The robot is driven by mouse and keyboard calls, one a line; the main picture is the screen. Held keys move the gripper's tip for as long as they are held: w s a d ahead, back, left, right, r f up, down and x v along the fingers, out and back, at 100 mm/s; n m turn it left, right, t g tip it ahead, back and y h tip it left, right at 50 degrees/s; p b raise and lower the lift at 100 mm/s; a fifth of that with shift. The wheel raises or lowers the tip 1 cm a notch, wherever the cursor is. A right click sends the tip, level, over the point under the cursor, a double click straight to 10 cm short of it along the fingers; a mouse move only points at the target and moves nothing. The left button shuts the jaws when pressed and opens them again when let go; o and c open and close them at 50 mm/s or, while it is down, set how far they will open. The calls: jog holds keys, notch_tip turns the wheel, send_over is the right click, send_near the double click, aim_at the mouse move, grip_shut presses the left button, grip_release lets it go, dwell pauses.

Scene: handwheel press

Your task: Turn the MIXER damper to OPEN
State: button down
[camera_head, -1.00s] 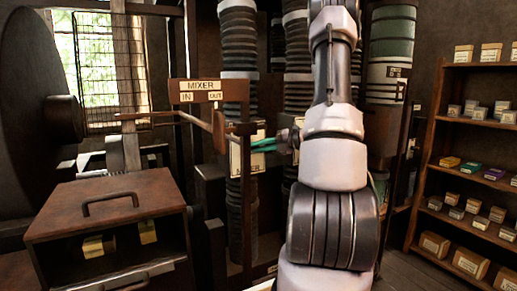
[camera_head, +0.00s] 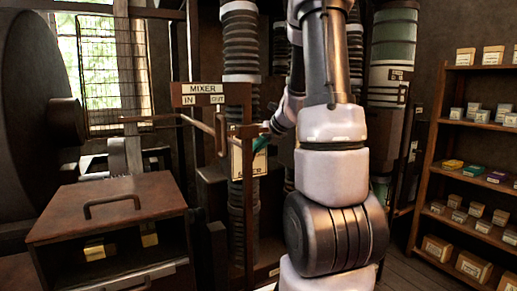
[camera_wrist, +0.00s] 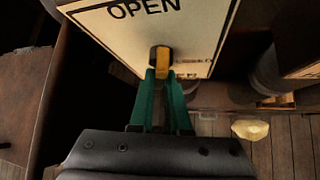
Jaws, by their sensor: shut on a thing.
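The damper plate (camera_wrist: 205,25) is pale with a black border and the word OPEN near the top of the wrist view. Smaller lettering at its lower right is partly covered. A dark and brass-coloured handle (camera_wrist: 161,56) stands out from the plate. My gripper (camera_wrist: 162,75) has green fingers closed on this handle. In the head view, my gripper (camera_head: 248,131) is at the upper part of the pale plate (camera_head: 259,162), below and right of the MIXER sign (camera_head: 204,88). The handle's exact angle against the markings cannot be told.
A rod with a brown wooden grip (camera_head: 220,134) hangs close to the left of my gripper. Dark ribbed ducts (camera_head: 240,45) stand behind. A brown cabinet (camera_head: 110,205) is at left, and a shelf of small boxes (camera_head: 475,150) at right.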

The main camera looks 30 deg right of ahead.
jog(key=shift+a+n+h, duration=0.25)
jog(key=shift+n+h, duration=0.35)
jog(key=shift+h, duration=0.8)
jog(key=c, duration=0.9)
grip_release()
jog(key=v, duration=1.1)
jog(key=shift+a, duration=0.1)
